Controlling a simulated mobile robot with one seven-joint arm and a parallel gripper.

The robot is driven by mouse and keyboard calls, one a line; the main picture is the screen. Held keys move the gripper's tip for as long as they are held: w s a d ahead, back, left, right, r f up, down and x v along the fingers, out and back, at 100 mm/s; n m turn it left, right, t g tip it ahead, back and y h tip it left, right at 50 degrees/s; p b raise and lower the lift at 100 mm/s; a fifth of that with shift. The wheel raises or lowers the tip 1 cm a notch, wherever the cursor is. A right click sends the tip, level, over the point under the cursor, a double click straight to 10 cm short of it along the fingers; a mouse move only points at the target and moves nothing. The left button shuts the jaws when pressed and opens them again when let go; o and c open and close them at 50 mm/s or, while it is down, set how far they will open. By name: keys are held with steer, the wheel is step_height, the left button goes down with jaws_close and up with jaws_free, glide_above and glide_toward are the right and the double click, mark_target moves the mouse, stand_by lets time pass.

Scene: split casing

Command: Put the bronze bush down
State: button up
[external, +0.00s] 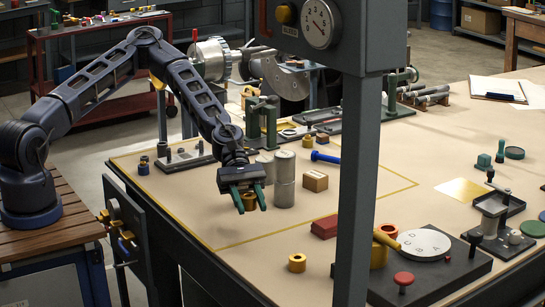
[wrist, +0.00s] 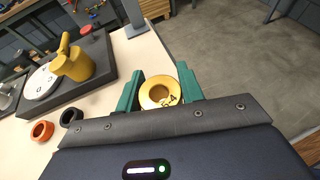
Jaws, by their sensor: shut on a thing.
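My gripper (external: 249,197) has green fingers and is shut on the bronze bush (external: 248,203), a short gold-coloured ring. It holds the bush over the front left part of the bench, near the yellow outline; the gap below it is hard to judge. In the wrist view the bush (wrist: 158,80) sits between the two fingertips (wrist: 160,92), its hole facing the camera and a dark mark on its face. A similar gold bush (external: 297,263) stands on the bench near the front edge.
A red block (external: 324,227) and a dark plate with a white disc (external: 424,244) lie to the right. A grey post (external: 357,180) crosses the view. Bare bench lies in front.

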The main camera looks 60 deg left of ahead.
mark_target(251, 258)
step_height(251, 258, down, 13)
stand_by(0.6)
steer(key=o, duration=1.2)
steer(key=shift+f, duration=0.1)
